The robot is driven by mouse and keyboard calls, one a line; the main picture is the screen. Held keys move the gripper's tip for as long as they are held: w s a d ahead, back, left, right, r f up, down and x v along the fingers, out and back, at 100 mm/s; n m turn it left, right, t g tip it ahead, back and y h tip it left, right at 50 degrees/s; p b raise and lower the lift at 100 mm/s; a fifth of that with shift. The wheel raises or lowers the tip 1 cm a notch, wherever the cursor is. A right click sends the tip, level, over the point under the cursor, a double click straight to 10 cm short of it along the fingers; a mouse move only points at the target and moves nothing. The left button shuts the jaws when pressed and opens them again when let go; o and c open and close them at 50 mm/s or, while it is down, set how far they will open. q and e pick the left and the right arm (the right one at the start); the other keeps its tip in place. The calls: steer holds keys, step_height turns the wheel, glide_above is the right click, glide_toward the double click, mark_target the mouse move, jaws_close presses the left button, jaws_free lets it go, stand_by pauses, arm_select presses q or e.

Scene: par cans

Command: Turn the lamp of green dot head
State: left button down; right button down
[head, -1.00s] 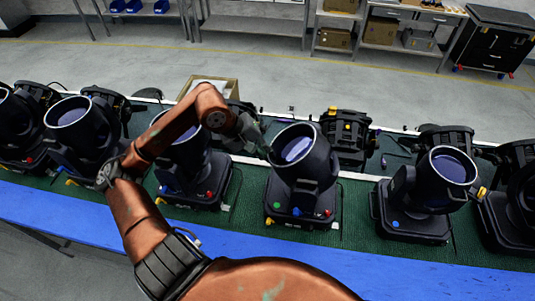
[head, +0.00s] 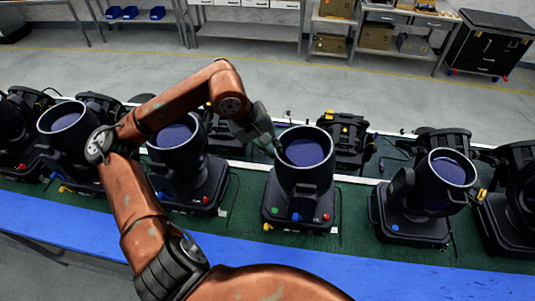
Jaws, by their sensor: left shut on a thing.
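The green dot head (head: 298,209) stands on the green mat near the middle of the head view, with a green dot at the left of its base and blue, red and yellow parts beside it. Its black lamp (head: 305,162) points up with its dark lens showing. My left gripper (head: 272,147) reaches in from the left and is shut on the lamp's left rim. Its fingertips are small and partly hidden at the rim. My right gripper is not in view.
Other heads stand close on both sides: one left (head: 188,175), one with a blue dot right (head: 418,205). More heads stand in a row behind. A blue strip (head: 300,270) edges the bench (head: 345,225) in front. Shelves (head: 330,30) stand across the floor.

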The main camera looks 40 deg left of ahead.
arm_select(q)
steer(key=shift+w+d+r, duration=0.45)
steer(key=shift+d+r, duration=0.35)
steer(key=shift+d, duration=0.05)
steer(key=c, duration=2.3)
jaws_free()
steer(key=shift+f, duration=0.1)
steer(key=shift+o, duration=1)
steer(key=shift+w+d, duration=0.2)
steer(key=shift+a, duration=0.1)
steer(key=shift+s+r, duration=0.1)
steer(key=shift+r, duration=0.15)
steer(key=v, duration=1.1)
steer(key=shift+s+r, duration=0.15)
steer(key=shift+r, duration=0.1)
